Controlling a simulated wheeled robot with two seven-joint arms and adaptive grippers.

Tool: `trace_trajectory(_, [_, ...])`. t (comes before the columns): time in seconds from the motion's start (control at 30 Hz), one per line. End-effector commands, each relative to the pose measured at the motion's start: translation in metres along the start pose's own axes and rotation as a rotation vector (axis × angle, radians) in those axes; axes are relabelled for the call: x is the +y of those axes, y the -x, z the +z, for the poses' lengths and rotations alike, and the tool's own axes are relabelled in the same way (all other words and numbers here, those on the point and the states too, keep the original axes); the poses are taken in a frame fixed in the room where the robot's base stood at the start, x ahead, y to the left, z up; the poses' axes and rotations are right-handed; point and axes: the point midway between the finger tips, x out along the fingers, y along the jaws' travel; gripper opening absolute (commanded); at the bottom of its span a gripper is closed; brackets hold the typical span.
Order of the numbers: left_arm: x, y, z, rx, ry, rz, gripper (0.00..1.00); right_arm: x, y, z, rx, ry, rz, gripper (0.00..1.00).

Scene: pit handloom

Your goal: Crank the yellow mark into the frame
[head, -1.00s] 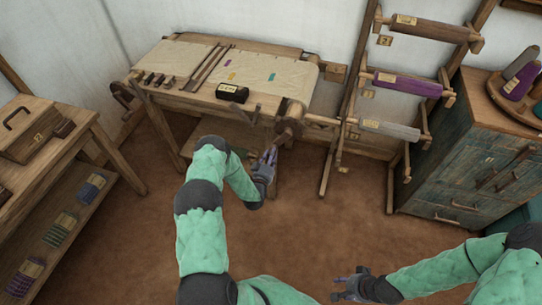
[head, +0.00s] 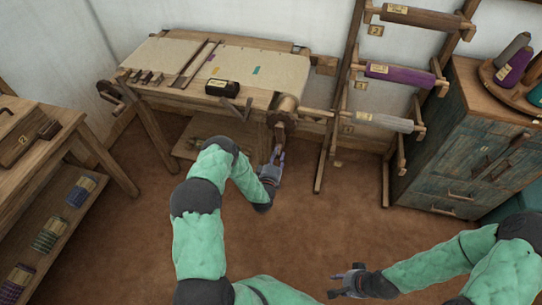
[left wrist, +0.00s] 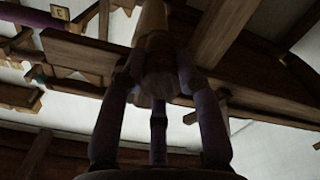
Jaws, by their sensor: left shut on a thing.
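The handloom's cream cloth (head: 285,66) carries small coloured marks. The yellow mark (head: 216,70) is a small patch left of the teal mark (head: 257,70), behind the black box. The crank (head: 281,122) is at the loom's near right corner, with its handle pointing down. My left gripper (head: 277,157) is below the crank hub, shut on the handle. In the left wrist view, its fingers (left wrist: 158,90) close around a rounded wooden end, which is dark and partly hidden. My right gripper (head: 340,281) is low at the right, over bare floor, with its fingers apart and empty.
A black box (head: 222,88) with a label lies on the loom's front edge. A rack with labelled rolls (head: 398,75) stands right of the loom, beside a blue-green cabinet (head: 455,160). A wooden bench (head: 45,175) stands at the left. The floor between is clear.

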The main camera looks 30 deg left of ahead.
Motion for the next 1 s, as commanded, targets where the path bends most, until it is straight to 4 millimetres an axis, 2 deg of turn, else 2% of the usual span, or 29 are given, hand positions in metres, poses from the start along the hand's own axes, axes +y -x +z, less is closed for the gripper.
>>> trace_trajectory(0.5, [0.045, -0.001, 0.022, -0.001, 0.489, 0.005, 0.0, 0.003, -0.008, 0.0, 0.0, 0.0, 0.0, 0.4])
trace_trajectory(1.0, [0.086, -0.001, 0.022, 0.001, 0.902, 0.005, 0.0, 0.002, -0.006, 0.0, 0.0, 0.0, 0.0, 0.4])
